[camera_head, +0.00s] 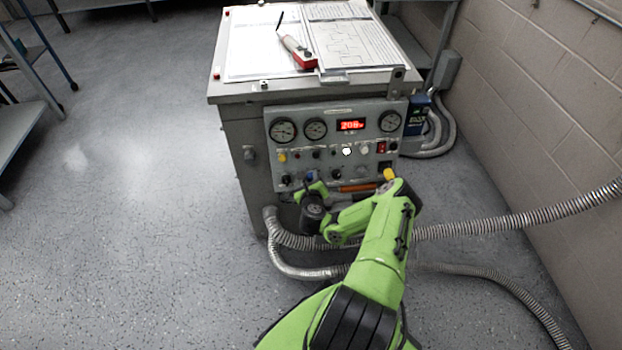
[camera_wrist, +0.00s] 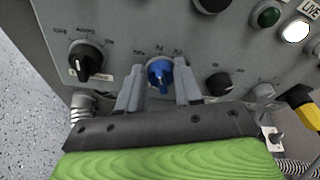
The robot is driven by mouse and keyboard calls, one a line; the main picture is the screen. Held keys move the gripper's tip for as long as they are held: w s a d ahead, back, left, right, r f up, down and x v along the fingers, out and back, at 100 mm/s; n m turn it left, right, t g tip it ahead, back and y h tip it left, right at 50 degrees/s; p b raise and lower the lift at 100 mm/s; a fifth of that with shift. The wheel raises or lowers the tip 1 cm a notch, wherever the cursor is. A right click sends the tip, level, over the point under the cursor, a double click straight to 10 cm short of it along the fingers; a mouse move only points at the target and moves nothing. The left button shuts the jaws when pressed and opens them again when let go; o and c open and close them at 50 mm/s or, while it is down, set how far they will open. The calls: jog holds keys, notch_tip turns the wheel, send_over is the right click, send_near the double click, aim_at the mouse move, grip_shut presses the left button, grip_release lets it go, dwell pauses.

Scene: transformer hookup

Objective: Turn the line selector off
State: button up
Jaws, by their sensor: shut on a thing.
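The control panel (camera_head: 330,167) on the front of the grey cabinet carries several knobs, dials and lamps. A blue knob (camera_wrist: 159,74) stands between my two fingers in the wrist view; its labels are too small to read surely. My gripper (camera_wrist: 160,82) is shut on this blue knob, one finger on each side. In the head view the blue knob (camera_head: 309,175) shows just above my gripper (camera_head: 313,190), whose fingers are mostly hidden. I cannot tell from the labels whether it is the line selector.
A black knob (camera_wrist: 88,60) sits to the left and a smaller black knob (camera_wrist: 219,83) to the right. The white LIVE lamp (camera_wrist: 296,30) is lit. The red display (camera_head: 351,125) reads about 208. Ribbed hoses (camera_head: 480,226) run beside and below my arm.

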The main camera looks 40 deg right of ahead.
jog(key=n+p, duration=0.1)
jog(key=n, duration=0.2)
jog(key=shift+w+a+h+p, duration=0.15)
jog(key=shift+a+h+p, duration=0.05)
jog(key=shift+h+p, duration=0.2)
jog(key=shift+f+n+h+p, duration=0.15)
jog(key=shift+n+p, duration=0.1)
jog(key=shift+n, duration=0.45)
jog(key=shift+f+n+h+p, duration=0.15)
jog(key=shift+n+p, duration=0.1)
jog(key=shift+n, duration=0.45)
jog(key=shift+a, duration=0.1)
jog(key=o, duration=1)
jog(key=shift+a, duration=0.1)
